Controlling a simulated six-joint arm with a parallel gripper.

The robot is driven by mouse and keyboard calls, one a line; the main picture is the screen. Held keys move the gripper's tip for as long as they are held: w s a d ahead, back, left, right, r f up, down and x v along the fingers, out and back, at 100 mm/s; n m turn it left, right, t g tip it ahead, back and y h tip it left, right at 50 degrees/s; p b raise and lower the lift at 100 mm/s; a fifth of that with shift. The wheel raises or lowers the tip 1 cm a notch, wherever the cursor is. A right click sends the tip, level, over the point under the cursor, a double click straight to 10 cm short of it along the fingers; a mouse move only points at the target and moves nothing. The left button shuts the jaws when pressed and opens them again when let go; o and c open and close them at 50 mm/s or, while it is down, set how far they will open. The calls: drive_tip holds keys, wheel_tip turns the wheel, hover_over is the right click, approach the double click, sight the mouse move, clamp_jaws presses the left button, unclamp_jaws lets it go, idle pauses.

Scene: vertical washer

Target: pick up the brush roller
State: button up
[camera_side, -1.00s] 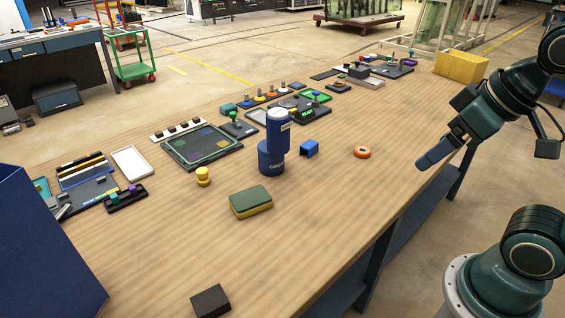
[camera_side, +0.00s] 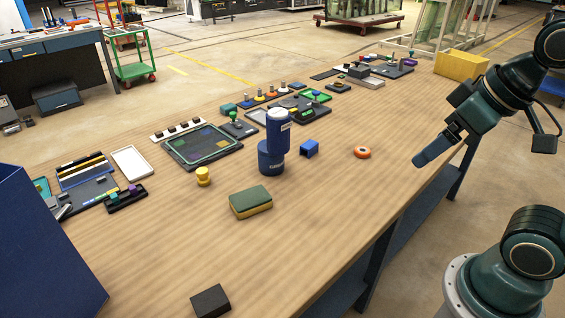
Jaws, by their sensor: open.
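I cannot tell for certain which thing is the brush roller. An upright blue cylinder with a white top (camera_side: 278,132) stands by a wider dark blue round container (camera_side: 270,158) in the middle of the table; whether it is inside or behind cannot be told. A small yellow stepped cylinder (camera_side: 203,176) and an orange ring with a dark centre (camera_side: 362,152) are also on the table. My gripper (camera_side: 434,151) is over the table's right edge, right of the ring and apart from everything. It is open and holds nothing visible; its fingers overlap from this side.
A green-and-yellow sponge (camera_side: 251,202), a blue block (camera_side: 309,148) and a black block (camera_side: 210,301) lie on the wooden table (camera_side: 330,215). A dark panel board (camera_side: 201,146), trays and parts line the far side. A yellow box (camera_side: 461,63) stands far right. The front middle is mostly clear.

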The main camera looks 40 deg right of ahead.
drive_tip(key=w+r+n, duration=0.1)
drive_tip(key=w+r, duration=0.3)
drive_tip(key=w, duration=0.6)
drive_tip(key=n+g+y, duration=0.2)
drive_tip(key=n, duration=0.2)
hover_over(279, 112)
drive_tip(key=s+d, duration=0.2)
drive_tip(key=s, duration=0.2)
wheel_tip(279, 112, down, 3)
drive_tip(key=shift+m, duration=0.3)
drive_tip(key=shift+w+x, duration=0.1)
drive_tip(key=shift+x, duration=2.05)
drive_tip(key=shift+w+x, duration=0.15)
drive_tip(key=shift+x, duration=1.95)
drive_tip(key=shift+t, duration=0.3)
drive_tip(key=shift+x, duration=2.5)
